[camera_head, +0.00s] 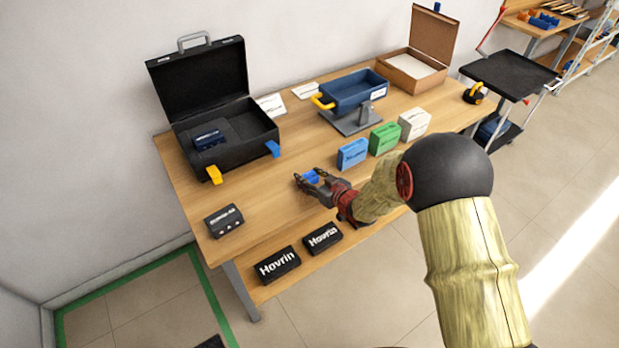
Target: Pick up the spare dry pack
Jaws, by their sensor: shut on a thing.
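My gripper (309,181) is low over the wooden table near its front edge, its dark fingers on either side of a small blue thing (312,176). It is shut on this blue thing, which the fingers partly hide. I cannot tell if it touches the table. No label reading "spare dry pack" can be read. A blue pack (352,155), a green pack (384,139) and a white pack (414,124) stand in a row right of my gripper.
An open black case (262,128) with a dark pack (208,138) inside stands left. A blue bin (355,92) and open cardboard box (428,45) stand behind. A dark box (224,221) is front left. Black "Hovrin" boxes (277,265) lie on the lower shelf.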

